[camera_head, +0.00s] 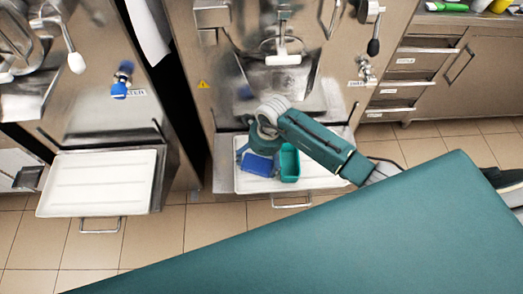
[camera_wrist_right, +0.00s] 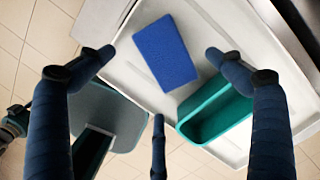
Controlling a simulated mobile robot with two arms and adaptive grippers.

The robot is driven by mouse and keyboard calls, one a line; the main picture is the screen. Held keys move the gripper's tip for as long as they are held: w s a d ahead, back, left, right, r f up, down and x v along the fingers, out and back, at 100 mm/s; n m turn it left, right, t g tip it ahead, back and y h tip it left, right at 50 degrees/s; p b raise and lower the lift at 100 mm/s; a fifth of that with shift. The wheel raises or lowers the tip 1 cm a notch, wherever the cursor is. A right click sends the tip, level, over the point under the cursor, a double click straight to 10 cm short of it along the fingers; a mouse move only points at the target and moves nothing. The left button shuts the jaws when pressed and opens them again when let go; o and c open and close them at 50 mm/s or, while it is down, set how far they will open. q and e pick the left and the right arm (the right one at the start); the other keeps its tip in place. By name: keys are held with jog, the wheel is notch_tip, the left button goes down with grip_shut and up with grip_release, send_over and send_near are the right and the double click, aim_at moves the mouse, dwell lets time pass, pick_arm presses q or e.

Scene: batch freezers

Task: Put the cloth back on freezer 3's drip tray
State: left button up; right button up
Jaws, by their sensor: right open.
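A blue rectangular cloth (camera_head: 257,164) lies flat on the white drip tray (camera_head: 318,181) of the middle freezer; the freezer's number cannot be read. The cloth also shows in the right wrist view (camera_wrist_right: 165,52), resting on the tray's surface near its edge. My right gripper (camera_head: 259,150) is open over the cloth, and in the wrist view its fingers (camera_wrist_right: 159,65) are spread around it without visibly holding it. Whether the fingertips touch the tray cannot be told. My left gripper is not in view.
A teal open container (camera_head: 289,162) stands on the same tray, right beside the cloth. The left freezer has an empty white drip tray (camera_head: 100,182). A steel cabinet (camera_head: 450,75) stands at the right. The freezer's spout and lever (camera_head: 283,59) are behind my right arm.

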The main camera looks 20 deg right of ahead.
aim_at(263, 169)
notch_tip(263, 169, up, 8)
jog(key=shift+s+d+f, duration=0.15)
jog(key=shift+s+d, duration=0.25)
jog(key=shift+d, duration=0.05)
dwell(0.3)
